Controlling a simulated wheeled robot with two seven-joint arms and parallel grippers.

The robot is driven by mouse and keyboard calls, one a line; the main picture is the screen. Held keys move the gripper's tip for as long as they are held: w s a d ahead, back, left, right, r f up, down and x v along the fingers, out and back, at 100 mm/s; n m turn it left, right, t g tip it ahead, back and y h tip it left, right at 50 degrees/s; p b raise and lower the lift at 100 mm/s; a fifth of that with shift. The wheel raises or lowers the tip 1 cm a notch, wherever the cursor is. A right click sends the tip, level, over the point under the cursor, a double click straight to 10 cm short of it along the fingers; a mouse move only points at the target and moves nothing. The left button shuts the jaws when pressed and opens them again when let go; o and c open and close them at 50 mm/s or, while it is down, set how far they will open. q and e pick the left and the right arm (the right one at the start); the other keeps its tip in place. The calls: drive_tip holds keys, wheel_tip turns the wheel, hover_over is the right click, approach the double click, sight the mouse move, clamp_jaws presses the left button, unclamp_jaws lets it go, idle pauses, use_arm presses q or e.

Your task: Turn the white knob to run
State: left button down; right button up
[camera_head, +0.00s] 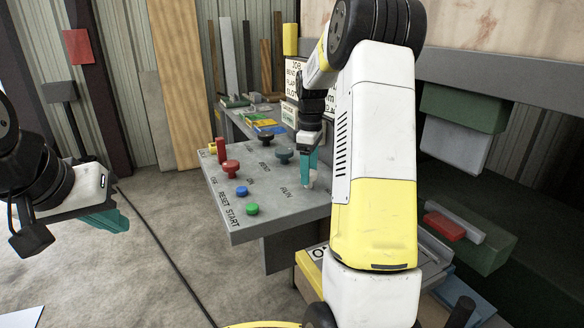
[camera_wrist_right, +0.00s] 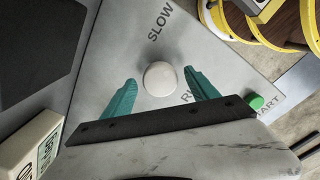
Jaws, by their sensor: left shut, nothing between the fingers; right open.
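The white knob (camera_wrist_right: 160,78) is a round cap on the grey control panel (camera_head: 275,202), with the word SLOW printed near it and another label partly hidden by a finger. No pointer mark shows on it. My right gripper (camera_head: 309,163) is open over the panel, and in the right wrist view its teal fingers stand on either side of the knob with small gaps. In the head view the knob is mostly hidden by the fingers. My left gripper (camera_head: 112,219) is shut and empty, left of the panel and away from it.
The panel also carries a red mushroom button (camera_head: 230,167), a blue button (camera_head: 242,191), a green button (camera_head: 252,210) and dark knobs (camera_head: 283,153). A display box (camera_wrist_right: 32,145) shows at the wrist view's lower left. Bare floor lies left of the panel.

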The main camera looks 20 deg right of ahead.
drive_tip(key=c, duration=1.4)
drive_tip(key=shift+o, duration=0.2)
drive_tip(key=shift+m, duration=0.3)
drive_tip(key=m, duration=0.3)
drive_tip(key=shift+m, duration=0.3)
drive_tip(key=m, duration=0.4)
drive_tip(key=shift+m, duration=0.3)
drive_tip(key=m, duration=0.4)
drive_tip(key=shift+m, duration=0.3)
drive_tip(key=shift+w+r+m, duration=0.1)
drive_tip(key=shift+m, duration=2.1)
